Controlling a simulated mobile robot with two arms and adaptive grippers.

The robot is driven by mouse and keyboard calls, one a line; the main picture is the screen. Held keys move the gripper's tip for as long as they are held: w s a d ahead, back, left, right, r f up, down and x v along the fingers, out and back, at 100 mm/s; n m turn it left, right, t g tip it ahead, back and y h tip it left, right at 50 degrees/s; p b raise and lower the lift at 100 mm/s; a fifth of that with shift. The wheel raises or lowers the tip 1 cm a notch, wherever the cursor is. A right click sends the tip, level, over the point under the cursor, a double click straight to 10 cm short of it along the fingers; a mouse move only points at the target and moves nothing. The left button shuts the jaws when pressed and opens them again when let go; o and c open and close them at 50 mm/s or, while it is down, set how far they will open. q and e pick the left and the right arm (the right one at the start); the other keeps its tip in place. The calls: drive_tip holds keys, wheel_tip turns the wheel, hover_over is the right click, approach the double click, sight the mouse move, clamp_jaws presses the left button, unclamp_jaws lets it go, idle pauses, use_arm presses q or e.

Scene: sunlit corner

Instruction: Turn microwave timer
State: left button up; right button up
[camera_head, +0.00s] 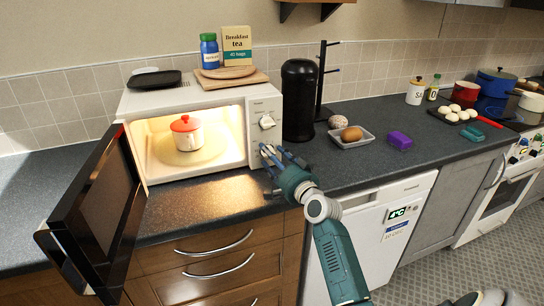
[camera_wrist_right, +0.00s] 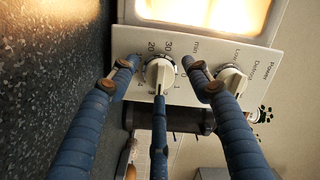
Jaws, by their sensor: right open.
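The white microwave (camera_head: 220,98) stands on the dark counter with its door (camera_head: 92,215) swung wide open to the left and its inside lit. Its timer dial (camera_wrist_right: 157,78), marked 20, 30 and min, shows in the right wrist view beside the power dial (camera_wrist_right: 232,82). In the head view the upper power dial (camera_head: 267,121) is clear, while the lower timer dial is mostly hidden by my fingers. My right gripper (camera_head: 271,156) is open, its fingers spread around the timer dial at close range. Contact cannot be told. My left gripper is not in view.
A white pot with a red lid (camera_head: 186,133) sits inside the microwave. A black canister (camera_head: 298,100) stands close to the microwave's right side. A tray with bread (camera_head: 352,136) and a purple box (camera_head: 399,141) lie further right.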

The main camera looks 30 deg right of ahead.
drive_tip(key=shift+c, duration=0.5)
drive_tip(key=c, duration=1.1)
drive_tip(key=shift+o, duration=0.2)
drive_tip(key=shift+r+n+g+p, duration=0.3)
drive_tip(key=shift+n+p, duration=0.55)
drive_tip(key=shift+n, duration=0.25)
drive_tip(key=shift+f+n, duration=0.2)
drive_tip(key=shift+n, duration=0.4)
drive_tip(key=o, duration=1.2)
drive_tip(key=shift+c, duration=0.2)
drive_tip(key=shift+s, duration=0.15)
drive_tip(key=s, duration=0.4)
drive_tip(key=s+a, duration=0.1)
drive_tip(key=s, duration=0.6)
drive_tip(key=shift+s+a+r, duration=0.2)
drive_tip(key=shift+s, duration=0.2)
